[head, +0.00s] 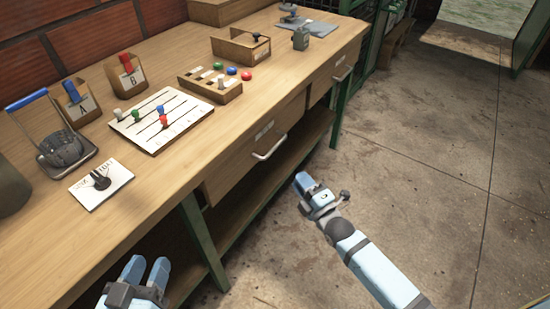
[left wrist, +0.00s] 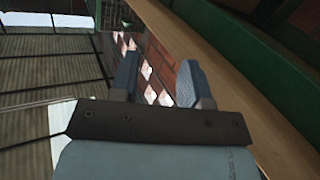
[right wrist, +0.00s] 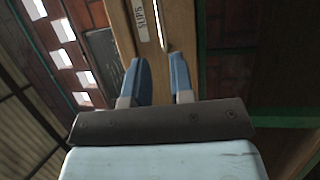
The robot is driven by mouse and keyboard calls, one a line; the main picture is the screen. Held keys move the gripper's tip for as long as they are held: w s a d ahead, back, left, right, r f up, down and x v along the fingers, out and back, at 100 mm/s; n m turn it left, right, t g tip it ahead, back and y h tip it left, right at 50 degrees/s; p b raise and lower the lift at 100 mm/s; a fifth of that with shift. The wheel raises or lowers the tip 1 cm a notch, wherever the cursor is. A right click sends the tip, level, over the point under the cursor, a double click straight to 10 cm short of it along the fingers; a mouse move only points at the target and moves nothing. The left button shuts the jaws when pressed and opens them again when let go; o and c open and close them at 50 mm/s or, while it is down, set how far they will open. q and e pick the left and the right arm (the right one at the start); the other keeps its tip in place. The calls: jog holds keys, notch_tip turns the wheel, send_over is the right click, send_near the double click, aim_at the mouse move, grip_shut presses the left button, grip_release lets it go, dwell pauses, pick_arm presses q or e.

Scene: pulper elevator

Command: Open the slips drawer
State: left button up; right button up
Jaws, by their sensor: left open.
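A wooden drawer (head: 243,160) in the bench front has a pale bar handle (head: 270,149) and a small label; it looks shut. In the right wrist view a drawer front (right wrist: 180,30) shows a label reading SLIPS (right wrist: 142,20) and a pale handle (right wrist: 160,25) beyond my fingertips. The label is too small to read in the head view. My right gripper (head: 303,182) is open and empty, in front of the nearer drawer, apart from its handle. My left gripper (head: 147,269) is open and empty beside the bench's near edge.
A second drawer (head: 333,75) with a handle sits farther along. The bench top (head: 190,50) holds a slotted board (head: 160,118), a peg tray (head: 210,85), a card (head: 101,185) and boxes. A green leg (head: 203,235) stands below. The concrete floor at right is clear.

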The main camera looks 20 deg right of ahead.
aim_at(275, 146)
jog(key=b+x, duration=0.3)
jog(key=x, duration=1)
jog(key=shift+w+a, duration=0.1)
jog(key=shift+w, duration=0.3)
pick_arm(q)
notch_tip(275, 146, up, 6)
jog(key=d+t+h, duration=0.2)
jog(key=shift+f+t, duration=0.15)
jog(key=shift+t, duration=0.15)
jog(key=shift+s, duration=0.1)
pick_arm(e)
grip_shut()
